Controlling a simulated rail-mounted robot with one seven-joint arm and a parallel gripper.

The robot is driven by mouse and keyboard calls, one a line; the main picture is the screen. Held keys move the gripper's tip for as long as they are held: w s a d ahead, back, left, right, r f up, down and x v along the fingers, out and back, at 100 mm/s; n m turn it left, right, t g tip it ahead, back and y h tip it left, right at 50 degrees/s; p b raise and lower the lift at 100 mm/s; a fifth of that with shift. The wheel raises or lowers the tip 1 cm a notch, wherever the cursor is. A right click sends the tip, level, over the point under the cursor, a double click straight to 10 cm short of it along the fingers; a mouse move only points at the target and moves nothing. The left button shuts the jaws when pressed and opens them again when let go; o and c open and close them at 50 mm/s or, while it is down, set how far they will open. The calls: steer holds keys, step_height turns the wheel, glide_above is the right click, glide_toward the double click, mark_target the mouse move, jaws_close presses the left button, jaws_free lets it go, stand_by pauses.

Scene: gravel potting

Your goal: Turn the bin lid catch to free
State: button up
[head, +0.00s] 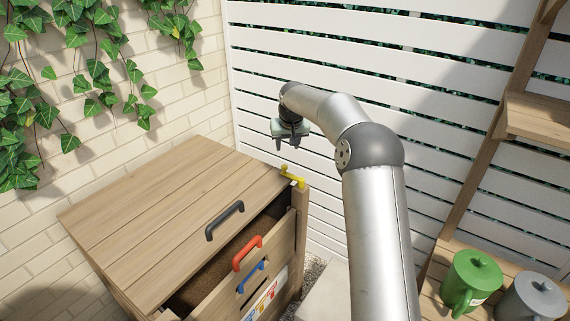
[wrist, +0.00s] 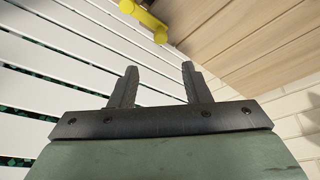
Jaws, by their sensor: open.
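The wooden bin has a plank lid (head: 165,210) with a black handle (head: 224,220). The yellow catch (head: 291,177) sits at the lid's right back corner. In the wrist view the yellow catch (wrist: 146,20) shows at the top, beside the lid's planks (wrist: 245,40). My gripper (wrist: 160,80) is open and empty, with its two dark fingers apart. In the head view my gripper (head: 291,143) hangs above the catch, clear of it.
The bin's front has a red handle (head: 246,254) and a blue handle (head: 251,277). A white slatted fence (head: 300,50) stands behind, and an ivy-covered brick wall (head: 120,130) is at left. Green (head: 471,283) and grey (head: 533,298) watering cans stand at right.

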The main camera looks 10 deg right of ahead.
mark_target(285, 166)
steer(key=p+x, duration=0.1)
steer(key=x, duration=1.1)
steer(key=shift+w+a+f, duration=0.1)
steer(key=shift+w, duration=0.05)
jaws_close()
